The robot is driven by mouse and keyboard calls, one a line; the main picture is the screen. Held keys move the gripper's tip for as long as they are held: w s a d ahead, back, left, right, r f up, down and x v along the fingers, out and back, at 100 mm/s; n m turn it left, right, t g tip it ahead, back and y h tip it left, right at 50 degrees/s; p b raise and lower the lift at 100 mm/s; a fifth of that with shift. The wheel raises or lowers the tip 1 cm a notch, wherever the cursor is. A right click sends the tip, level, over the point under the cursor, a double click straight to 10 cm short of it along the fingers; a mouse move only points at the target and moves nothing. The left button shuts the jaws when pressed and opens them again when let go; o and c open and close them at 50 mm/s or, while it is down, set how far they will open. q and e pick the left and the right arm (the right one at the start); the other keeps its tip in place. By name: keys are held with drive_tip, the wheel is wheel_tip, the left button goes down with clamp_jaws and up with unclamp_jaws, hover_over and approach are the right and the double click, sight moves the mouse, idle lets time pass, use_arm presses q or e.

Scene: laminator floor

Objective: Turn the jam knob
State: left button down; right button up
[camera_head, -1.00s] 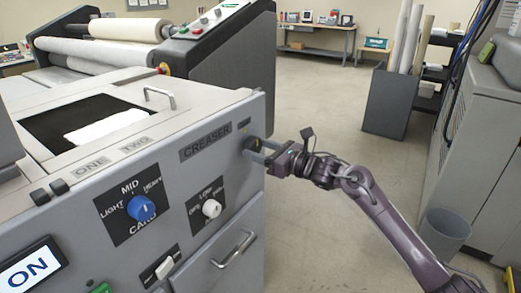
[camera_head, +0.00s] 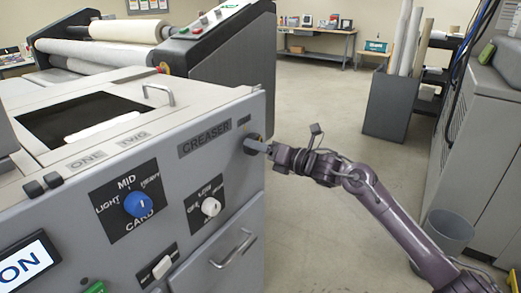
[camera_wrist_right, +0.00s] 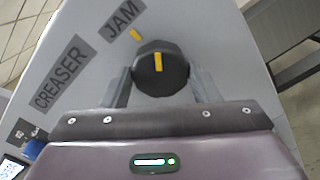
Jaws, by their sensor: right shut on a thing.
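The jam knob (camera_wrist_right: 160,68) is a black round knob with a yellow pointer line, on the grey machine front under the JAM label (camera_wrist_right: 122,20) in the right wrist view. A separate yellow mark on the panel lies up and left of it. In the head view the knob (camera_head: 252,143) is at the right end of the panel, beside the CREASER label. My right gripper (camera_head: 262,147) reaches it from the right. In the wrist view its fingers (camera_wrist_right: 161,88) stand on both sides of the knob, shut on it. My left gripper does not show.
A blue CARD knob (camera_head: 138,204), a white knob (camera_head: 210,207) and a drawer handle (camera_head: 233,248) are on the same panel. A grey waste bin (camera_head: 449,230) stands at the right.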

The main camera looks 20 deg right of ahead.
drive_tip(key=n+p, duration=2)
drive_tip(key=n, duration=1.1)
drive_tip(key=shift+n+p, duration=0.3)
idle(0.5)
drive_tip(key=shift+f, duration=0.15)
idle(0.5)
drive_tip(key=o, duration=1)
drive_tip(key=shift+s+d, duration=0.1)
